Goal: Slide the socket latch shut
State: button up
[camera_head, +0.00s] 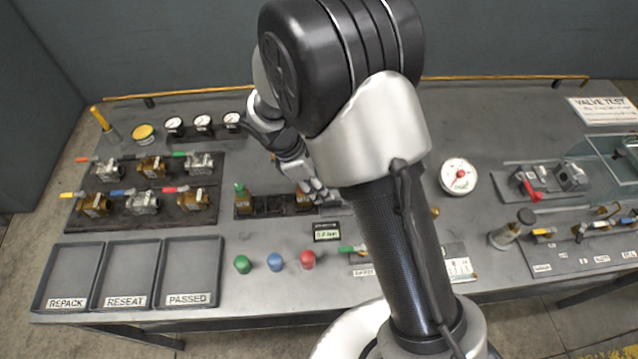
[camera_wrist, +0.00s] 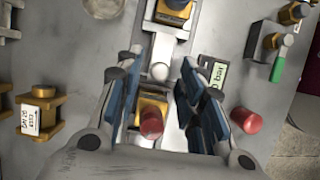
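In the wrist view a pale metal slide strip (camera_wrist: 165,47), which looks like the socket latch, runs up from between my fingers. A round whitish knob (camera_wrist: 160,72) is on it. Below the knob, a brass block with a red top (camera_wrist: 151,122) sits between the fingers. My gripper (camera_wrist: 160,82) is open, its blue-padded fingers on either side of the strip; I see no grip on the knob, and contact is unclear. In the head view my gripper (camera_head: 318,192) is low over the middle of the bench, and my arm hides most of the latch.
A small display (camera_head: 327,231) and green, blue and red (camera_head: 307,260) buttons stand in front of the socket. A valve rack (camera_head: 140,190) and trays (camera_head: 125,275) are at left. A gauge (camera_head: 458,176) and fixtures are at right.

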grip_shut()
dwell(0.5)
jog(key=shift+d+r+p, duration=0.1)
jog(key=shift+d+p, duration=0.45)
jog(key=shift+d, duration=0.45)
jog(key=shift+o, duration=0.8)
grip_release()
jog(key=v, duration=1.2)
